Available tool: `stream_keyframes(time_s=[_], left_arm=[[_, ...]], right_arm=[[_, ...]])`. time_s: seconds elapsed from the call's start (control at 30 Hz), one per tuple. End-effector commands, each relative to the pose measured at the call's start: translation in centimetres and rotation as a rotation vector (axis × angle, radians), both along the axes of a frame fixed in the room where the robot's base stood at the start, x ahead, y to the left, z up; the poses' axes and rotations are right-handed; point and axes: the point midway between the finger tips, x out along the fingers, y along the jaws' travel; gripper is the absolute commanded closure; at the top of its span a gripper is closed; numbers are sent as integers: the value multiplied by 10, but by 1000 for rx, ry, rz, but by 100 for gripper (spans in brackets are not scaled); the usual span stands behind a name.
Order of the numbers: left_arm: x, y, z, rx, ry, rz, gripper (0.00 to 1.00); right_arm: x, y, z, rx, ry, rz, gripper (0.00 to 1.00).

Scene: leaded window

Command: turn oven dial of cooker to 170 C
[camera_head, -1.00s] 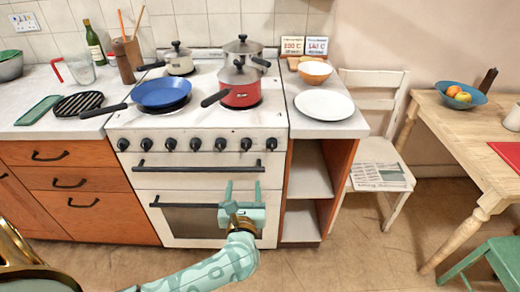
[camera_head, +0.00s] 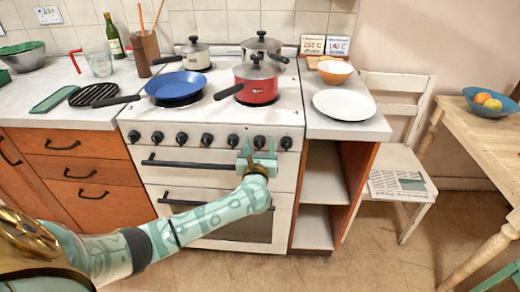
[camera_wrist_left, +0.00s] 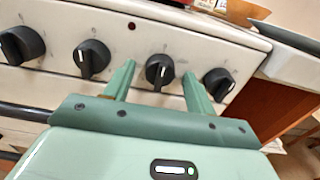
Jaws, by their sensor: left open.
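The white cooker (camera_head: 225,170) has a row of several black dials along its front. My left gripper (camera_head: 258,154) is at the right part of this row, fingers pointing at the panel. In the left wrist view the gripper (camera_wrist_left: 159,80) is open, with one finger each side of the second dial from the right (camera_wrist_left: 160,70). That dial (camera_head: 259,142) also shows above the gripper in the head view. Its white mark points roughly up. I cannot see whether the fingers touch it. No scale is readable, so I cannot tell which dial is the oven's. My right gripper is not in view.
A blue pan (camera_head: 175,86), a red pot (camera_head: 257,85) and two pale pots stand on the cooker top. Two temperature cards (camera_head: 325,45) lean at the back right. The rightmost dial (camera_wrist_left: 220,83) is close beside the right finger. Oven door handles (camera_head: 185,163) run below the dials.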

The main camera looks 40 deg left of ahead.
Motion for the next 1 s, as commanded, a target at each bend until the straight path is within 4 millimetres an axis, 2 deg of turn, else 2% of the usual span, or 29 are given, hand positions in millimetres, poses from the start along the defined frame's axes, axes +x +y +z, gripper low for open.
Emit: stream_keyframes(time_s=[0.23, 0.4, 0.73, 1.0], left_arm=[[0, 0, 0, 0, 0, 0, 44], [0, 0, 0, 1, 1, 0, 89], [0, 0, 1, 25, 15, 1, 89], [0, 0, 3, 150, 91, 0, 89]], right_arm=[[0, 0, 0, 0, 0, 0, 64], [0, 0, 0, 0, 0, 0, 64], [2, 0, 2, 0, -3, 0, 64], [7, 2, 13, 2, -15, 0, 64]])
